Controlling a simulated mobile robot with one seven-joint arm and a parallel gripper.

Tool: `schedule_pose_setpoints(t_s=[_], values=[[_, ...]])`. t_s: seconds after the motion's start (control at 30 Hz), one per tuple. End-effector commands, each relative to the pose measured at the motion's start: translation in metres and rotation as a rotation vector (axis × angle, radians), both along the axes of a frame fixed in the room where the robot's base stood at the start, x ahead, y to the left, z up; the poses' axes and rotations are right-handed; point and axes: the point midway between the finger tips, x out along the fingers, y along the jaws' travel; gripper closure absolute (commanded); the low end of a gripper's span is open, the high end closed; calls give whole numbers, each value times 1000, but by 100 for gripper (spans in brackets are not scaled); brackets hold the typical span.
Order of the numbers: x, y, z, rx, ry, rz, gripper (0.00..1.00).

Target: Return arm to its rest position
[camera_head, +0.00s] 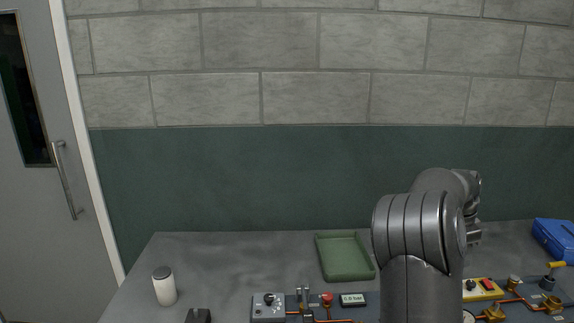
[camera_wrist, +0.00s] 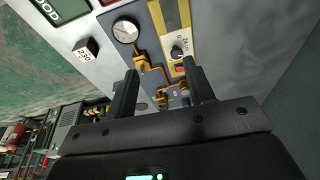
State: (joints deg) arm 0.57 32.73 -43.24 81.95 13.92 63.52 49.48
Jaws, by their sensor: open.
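My arm (camera_head: 415,240) rises from the bottom right of the head view and bends over the bench, its far links pointing away behind the large grey joint. My gripper is not clearly visible there. In the wrist view, my gripper (camera_wrist: 160,65) has its two dark fingers apart, with nothing held between them. Beyond the fingers lies a blue-grey panel with copper pipes, a round gauge (camera_wrist: 125,31) and a yellow-edged plate with a black knob (camera_wrist: 177,51). The fingers overlap the panel in the picture; I cannot tell the exact gap.
The grey bench (camera_head: 220,260) holds a white canister (camera_head: 164,287) at left, a green tray (camera_head: 345,258) at the back middle and a blue case (camera_head: 555,239) at far right. A pressure display (camera_head: 353,300) and a knob box (camera_head: 268,307) stand along the front. The back left is clear.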

Motion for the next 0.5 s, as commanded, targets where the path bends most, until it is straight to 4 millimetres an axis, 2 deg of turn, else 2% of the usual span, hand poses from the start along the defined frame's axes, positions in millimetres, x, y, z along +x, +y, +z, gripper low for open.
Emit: schedule_pose_setpoints(t_s=[0.03,0.27,0.5], values=[[-8,13,9,27,-19,41,51],[-42,73,36,108,-77,264,51],[-85,141,62,141,-134,528,51]])
